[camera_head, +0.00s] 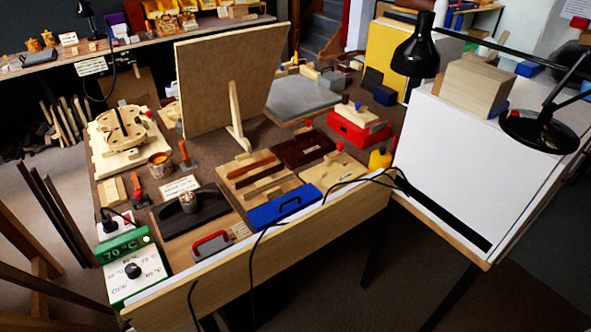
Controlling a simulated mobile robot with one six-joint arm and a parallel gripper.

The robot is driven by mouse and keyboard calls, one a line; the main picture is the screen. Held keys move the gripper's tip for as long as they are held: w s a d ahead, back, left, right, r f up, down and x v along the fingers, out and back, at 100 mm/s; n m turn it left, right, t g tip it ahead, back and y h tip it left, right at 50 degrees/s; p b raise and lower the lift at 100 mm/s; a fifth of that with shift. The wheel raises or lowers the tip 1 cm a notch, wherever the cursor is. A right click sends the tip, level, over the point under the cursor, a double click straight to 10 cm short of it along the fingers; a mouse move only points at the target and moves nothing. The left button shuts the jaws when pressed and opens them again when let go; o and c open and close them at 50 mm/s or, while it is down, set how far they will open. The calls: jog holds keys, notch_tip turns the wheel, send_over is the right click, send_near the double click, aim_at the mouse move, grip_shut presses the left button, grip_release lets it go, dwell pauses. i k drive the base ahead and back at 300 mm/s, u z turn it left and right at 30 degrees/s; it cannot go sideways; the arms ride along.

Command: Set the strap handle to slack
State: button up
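I cannot tell for sure which part is the strap handle, and I see no readable slack mark. A red handle (211,243) sits on a small grey block at the front edge of the workbench. A blue piece with a dark handle (290,206) lies to its right. An orange-red upright handle (186,155) stands behind a dark base (226,208) that carries a small metal post. Another red-tipped tool (137,189) is further left. My gripper is not in view.
A green and white temperature box (135,277) with a black knob reads 70 °C at the front left corner. A large brown board (226,75) leans upright. A wooden form (124,130) stands at left. A black cable hangs over the front edge.

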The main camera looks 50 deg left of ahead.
aim_at(209, 246)
jog(key=u, duration=2.55)
jog(key=k, duration=1.3)
jog(key=u, duration=0.5)
jog(key=i, duration=2.15)
jog(key=z, duration=0.9)
